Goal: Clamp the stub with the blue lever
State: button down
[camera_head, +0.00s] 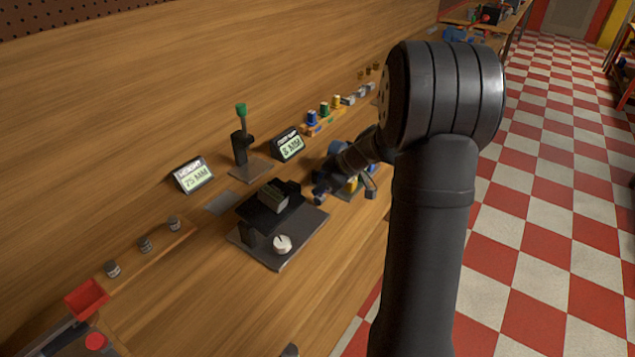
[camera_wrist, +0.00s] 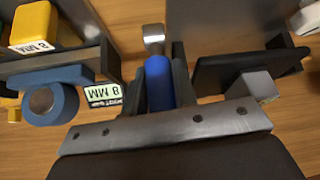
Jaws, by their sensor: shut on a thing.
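In the wrist view my gripper (camera_wrist: 159,66) is shut on a blue cylindrical grip (camera_wrist: 158,84) with a bright metal end (camera_wrist: 153,38); it looks like the blue lever. Left of the fingers is a blue ring (camera_wrist: 70,104) around a dull round end (camera_wrist: 41,101), possibly the stub; I cannot tell whether it is clamped. A yellow block (camera_wrist: 34,24) marked 8 MM is above the ring. In the head view my gripper (camera_head: 322,188) is low over the bench beside the blue and yellow fixture (camera_head: 352,186), which my arm partly hides.
A dark fixture with a white knob (camera_head: 282,244) stands left of my gripper. A green-topped post (camera_head: 241,110) and displays reading 75 MM (camera_head: 193,176) and 8 MM (camera_head: 289,146) are behind.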

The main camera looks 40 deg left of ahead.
jog(key=shift+d+f+y, duration=0.2)
jog(key=shift+d+y, duration=0.35)
jog(key=shift+y, duration=0.5)
jog(key=shift+d+f+y, duration=0.2)
jog(key=shift+d+y, duration=0.35)
jog(key=shift+y, duration=0.5)
jog(key=c, duration=1.2)
grip_release()
jog(key=shift+o, duration=0.2)
jog(key=v, duration=1.7)
jog(key=shift+d, duration=0.3)
jog(key=shift+w, duration=0.1)
jog(key=x, duration=1.7)
jog(key=shift+a, duration=0.3)
